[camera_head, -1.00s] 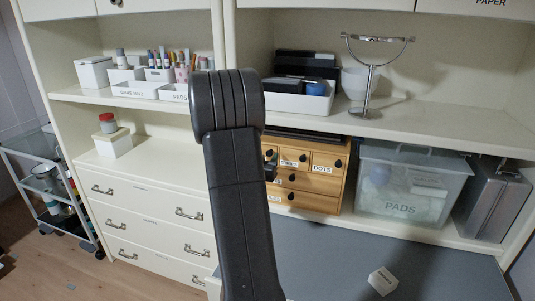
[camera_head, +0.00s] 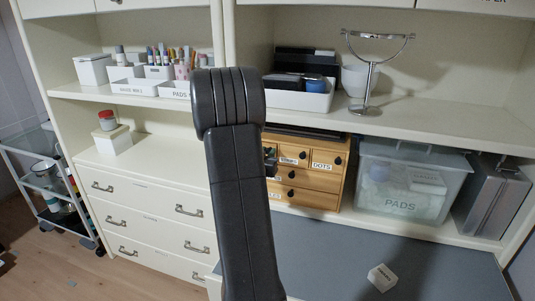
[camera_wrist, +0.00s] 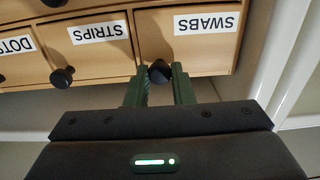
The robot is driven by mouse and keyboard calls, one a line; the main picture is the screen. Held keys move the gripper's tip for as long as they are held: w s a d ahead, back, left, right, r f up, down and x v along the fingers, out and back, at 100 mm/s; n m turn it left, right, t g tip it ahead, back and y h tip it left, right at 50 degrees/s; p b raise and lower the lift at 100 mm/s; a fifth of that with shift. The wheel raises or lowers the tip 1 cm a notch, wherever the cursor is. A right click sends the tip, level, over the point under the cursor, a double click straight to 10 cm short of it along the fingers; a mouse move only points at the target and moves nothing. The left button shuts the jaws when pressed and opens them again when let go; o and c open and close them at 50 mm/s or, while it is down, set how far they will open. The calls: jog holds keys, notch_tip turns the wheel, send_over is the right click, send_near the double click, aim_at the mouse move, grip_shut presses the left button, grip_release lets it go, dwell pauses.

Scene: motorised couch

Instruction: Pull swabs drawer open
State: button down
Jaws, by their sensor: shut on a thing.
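The swabs drawer (camera_wrist: 201,44) is a light-wood front with a white SWABS label, upside down in the wrist view. My gripper (camera_wrist: 160,76) has its two green fingers closed on the drawer's round black knob (camera_wrist: 159,72). The drawer front looks about level with the strips drawer (camera_wrist: 97,47) beside it; whether it is out at all I cannot tell. In the head view the wooden drawer box (camera_head: 310,172) stands on the shelf, and my arm hides its left part with the swabs drawer. Only a small piece of my gripper (camera_head: 270,161) shows there.
A clear PADS bin (camera_head: 408,190) stands right of the drawer box, with a grey case (camera_head: 492,197) beyond it. A small white box (camera_head: 382,278) lies on the grey surface (camera_head: 330,262) in front. A white upright panel is close beside the drawers in the wrist view.

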jog(key=b+v, duration=0.2)
jog(key=v, duration=1.2)
jog(key=shift+s, duration=0.3)
jog(key=shift+a, duration=0.1)
jog(key=c, duration=1.3)
grip_release()
jog(key=b+v, duration=0.1)
jog(key=v, duration=1.2)
jog(key=shift+s+r, duration=0.1)
jog(key=shift+s, duration=0.25)
jog(key=shift+w, duration=0.15)
jog(key=x, duration=1.3)
jog(key=shift+w, duration=0.3)
